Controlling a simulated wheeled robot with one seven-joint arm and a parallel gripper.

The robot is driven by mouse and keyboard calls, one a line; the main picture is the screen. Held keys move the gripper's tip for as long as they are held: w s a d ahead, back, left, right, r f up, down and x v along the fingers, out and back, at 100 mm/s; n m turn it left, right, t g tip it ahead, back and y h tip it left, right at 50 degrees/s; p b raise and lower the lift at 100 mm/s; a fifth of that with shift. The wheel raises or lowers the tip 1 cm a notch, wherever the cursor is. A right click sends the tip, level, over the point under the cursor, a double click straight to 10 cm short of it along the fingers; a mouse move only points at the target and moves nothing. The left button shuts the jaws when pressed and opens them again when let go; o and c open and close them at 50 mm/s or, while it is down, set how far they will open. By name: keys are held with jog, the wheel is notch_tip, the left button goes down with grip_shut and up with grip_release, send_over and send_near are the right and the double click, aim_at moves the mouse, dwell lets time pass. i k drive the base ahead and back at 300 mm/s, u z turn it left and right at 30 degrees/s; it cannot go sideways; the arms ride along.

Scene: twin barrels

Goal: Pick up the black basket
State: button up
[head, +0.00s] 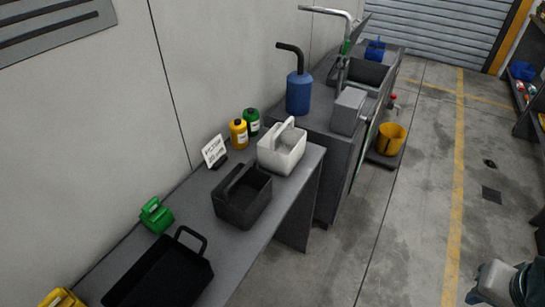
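A black basket (243,208) with an arched handle stands upright on the grey bench (289,203), near its middle. A larger black tray-like container (160,275) with a raised handle stands on the bench at the lower left, apart from the basket. Part of what looks like my arm shows at the lower right corner, well away from the bench. My gripper's fingers cannot be made out in this view.
A white basket (280,153) stands just behind the black basket. A sign (214,151) and yellow (238,134) and green (252,122) bottles stand near the wall. A yellow bucket (391,140) is farther back. Floor to the right is mostly clear.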

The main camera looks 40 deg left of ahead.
aim_at(243, 195)
jog(key=u, duration=0.75)
jog(key=i, duration=0.8)
jog(key=u, duration=1.15)
jog(key=i, duration=0.2)
jog(key=u, duration=0.25)
